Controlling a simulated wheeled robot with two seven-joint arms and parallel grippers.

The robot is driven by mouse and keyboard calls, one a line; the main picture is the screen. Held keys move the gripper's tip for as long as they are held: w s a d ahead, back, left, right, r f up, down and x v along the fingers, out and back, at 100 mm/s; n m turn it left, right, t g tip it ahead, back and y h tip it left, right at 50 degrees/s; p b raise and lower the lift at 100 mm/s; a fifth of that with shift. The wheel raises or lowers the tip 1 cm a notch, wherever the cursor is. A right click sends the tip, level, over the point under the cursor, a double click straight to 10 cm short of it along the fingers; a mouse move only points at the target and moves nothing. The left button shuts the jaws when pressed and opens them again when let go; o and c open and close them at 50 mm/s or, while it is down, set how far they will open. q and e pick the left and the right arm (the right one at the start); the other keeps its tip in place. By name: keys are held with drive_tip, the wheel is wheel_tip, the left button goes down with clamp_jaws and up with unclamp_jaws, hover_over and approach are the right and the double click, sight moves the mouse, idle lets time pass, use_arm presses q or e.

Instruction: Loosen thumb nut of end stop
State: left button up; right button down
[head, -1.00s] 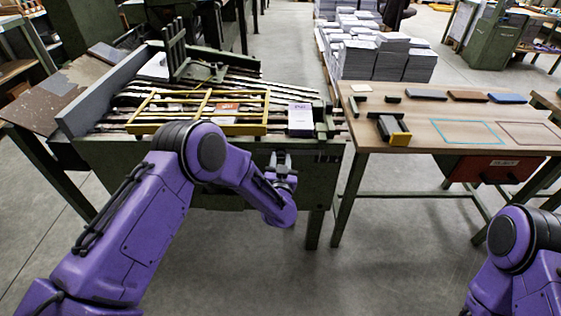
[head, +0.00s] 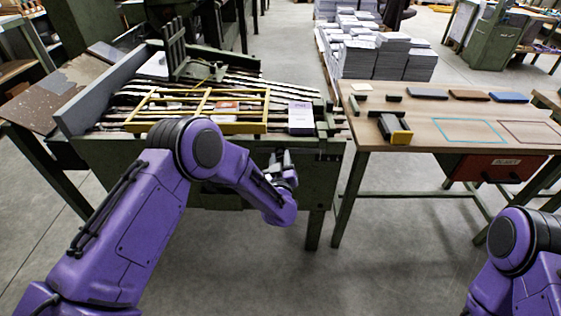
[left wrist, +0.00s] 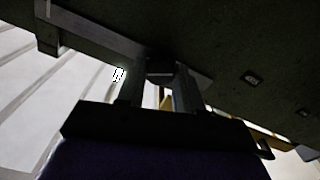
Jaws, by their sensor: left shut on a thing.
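My left gripper (head: 281,157) is at the front side of the green machine (head: 240,180), below its right end. In the left wrist view its two fingers (left wrist: 160,88) are shut on a small dark knob, which looks like the thumb nut (left wrist: 160,68), under a dark green surface. The nut is hidden behind the fingers in the head view. A green upright block, likely the end stop (head: 322,122), stands at the right end of the machine bed, above and right of the gripper. My right gripper is out of view; only part of that arm shows at lower right.
A yellow frame (head: 205,127) and a pale paper stack (head: 300,118) lie on the machine bed. A wooden table (head: 430,125) with small blocks and a red drawer (head: 485,168) stands to the right. The floor between the arms is clear.

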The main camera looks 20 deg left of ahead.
use_arm(q)
drive_tip(key=n+b, duration=0.2)
drive_tip(key=n, duration=0.4)
drive_tip(key=shift+f+n, duration=0.15)
drive_tip(key=shift+n, duration=0.15)
drive_tip(key=n+b, duration=0.2)
drive_tip(key=n, duration=0.3)
drive_tip(key=shift+n, duration=0.4)
drive_tip(key=o, duration=1)
drive_tip(key=shift+o, duration=0.2)
drive_tip(key=v, duration=1)
drive_tip(key=shift+s, duration=0.3)
drive_tip(key=shift+d, duration=0.1)
